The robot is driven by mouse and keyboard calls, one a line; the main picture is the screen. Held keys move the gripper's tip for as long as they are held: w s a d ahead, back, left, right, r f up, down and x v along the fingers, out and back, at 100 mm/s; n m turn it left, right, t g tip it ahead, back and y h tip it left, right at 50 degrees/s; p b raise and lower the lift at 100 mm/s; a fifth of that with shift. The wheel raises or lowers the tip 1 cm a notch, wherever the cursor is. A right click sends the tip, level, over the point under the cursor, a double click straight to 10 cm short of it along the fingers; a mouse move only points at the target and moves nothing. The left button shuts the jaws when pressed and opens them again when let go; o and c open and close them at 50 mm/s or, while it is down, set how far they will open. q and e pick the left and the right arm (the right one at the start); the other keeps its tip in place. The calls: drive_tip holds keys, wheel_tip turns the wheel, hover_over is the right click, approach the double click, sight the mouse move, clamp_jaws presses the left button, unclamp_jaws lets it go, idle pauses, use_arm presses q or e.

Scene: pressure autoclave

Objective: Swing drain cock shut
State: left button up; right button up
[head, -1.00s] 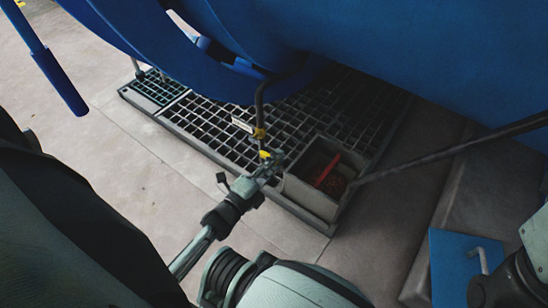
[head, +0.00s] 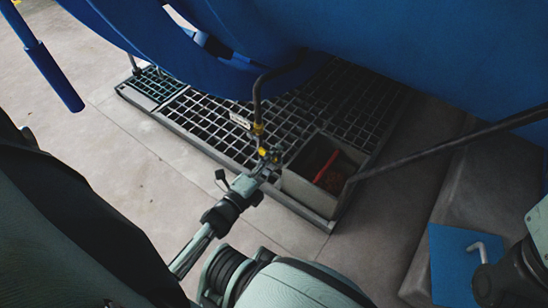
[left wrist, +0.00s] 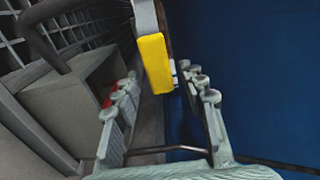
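The drain cock sits at the lower end of a thin pipe under the blue vessel, with a brass fitting (head: 258,128) and a yellow handle (head: 262,152). My left gripper (head: 269,157) is right at the handle in the head view and partly hides it. In the left wrist view the yellow handle (left wrist: 155,62) is ahead of the gap between the two fingers of my left gripper (left wrist: 165,97). The fingers are spread apart with nothing clamped between them. Contact with the handle cannot be made out. My right gripper does not show clearly.
The blue vessel (head: 400,60) hangs over a floor grating (head: 215,130). A grey open box (head: 305,195) with a red thing (head: 327,166) inside stands close beside my left gripper. A dark bar (head: 450,145) crosses at right. A blue plate (head: 465,265) lies lower right.

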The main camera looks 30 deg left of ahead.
use_arm(q)
drive_tip(key=shift+s, duration=0.1)
drive_tip(key=s, duration=1.1)
drive_tip(key=shift+s+a, duration=0.4)
drive_tip(key=shift+a, duration=0.05)
